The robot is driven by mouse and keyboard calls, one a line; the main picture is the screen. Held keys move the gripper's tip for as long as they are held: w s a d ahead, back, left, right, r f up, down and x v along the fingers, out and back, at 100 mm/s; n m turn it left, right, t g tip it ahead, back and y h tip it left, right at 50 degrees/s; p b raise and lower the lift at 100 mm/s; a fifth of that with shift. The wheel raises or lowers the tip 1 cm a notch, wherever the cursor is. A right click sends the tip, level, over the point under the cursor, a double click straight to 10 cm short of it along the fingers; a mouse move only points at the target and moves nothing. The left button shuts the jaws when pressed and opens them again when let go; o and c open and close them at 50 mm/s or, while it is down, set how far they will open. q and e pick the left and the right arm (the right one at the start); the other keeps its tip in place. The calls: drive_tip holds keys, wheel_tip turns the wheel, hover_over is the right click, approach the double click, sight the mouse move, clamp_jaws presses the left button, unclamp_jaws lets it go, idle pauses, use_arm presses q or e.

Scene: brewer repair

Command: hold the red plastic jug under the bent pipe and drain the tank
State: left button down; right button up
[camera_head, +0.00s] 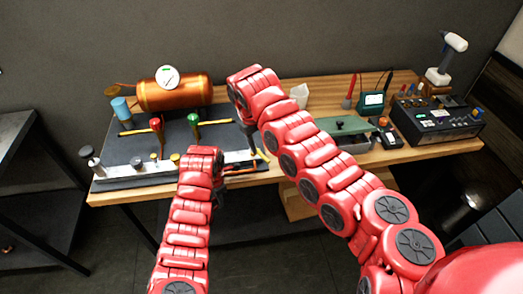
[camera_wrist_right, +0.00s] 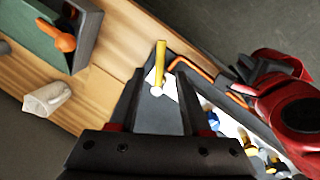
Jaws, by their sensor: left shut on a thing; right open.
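I see no red plastic jug; a small white jug (camera_head: 300,95) stands on the table right of my right gripper, and it also shows in the right wrist view (camera_wrist_right: 47,98). The bent copper-coloured pipe (camera_head: 241,170) lies at the table's front edge. My left gripper (camera_head: 220,185) is at the pipe's left end and appears shut on it; its jaws are partly hidden. My right gripper (camera_head: 250,140) is open, pointing down beside a yellow bar (camera_wrist_right: 160,62) with a pale round end. The copper tank (camera_head: 178,93) with a white gauge (camera_head: 167,77) stands at the back left.
Red-topped (camera_head: 156,124) and green-topped (camera_head: 193,118) levers stand before the tank. A green-topped box (camera_head: 342,126), a teal meter (camera_head: 372,103) and a dark device (camera_head: 437,120) fill the table's right side. Bare wood shows around the white jug.

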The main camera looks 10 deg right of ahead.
wheel_tip(320, 180, up, 6)
drive_tip(key=a, duration=0.1)
drive_tip(key=shift+s+r, duration=0.2)
drive_tip(key=shift+s, duration=0.15)
idle(5.8)
drive_tip(key=shift+d+f, duration=0.1)
drive_tip(key=shift+f, duration=0.1)
drive_tip(key=c, duration=0.4)
drive_tip(key=shift+s+d+f+m+y, duration=0.1)
drive_tip(key=shift+d+f+m+y, duration=0.2)
drive_tip(key=shift+f+m+y, duration=0.6)
clamp_jaws()
drive_tip(key=shift+s+f+m+y, duration=0.15)
drive_tip(key=shift+f+m+y, duration=0.75)
drive_tip(key=shift+f, duration=0.5)
drive_tip(key=shift+s+f+m+y, duration=0.1)
drive_tip(key=shift+f+m+y, duration=0.75)
drive_tip(key=shift+f, duration=0.5)
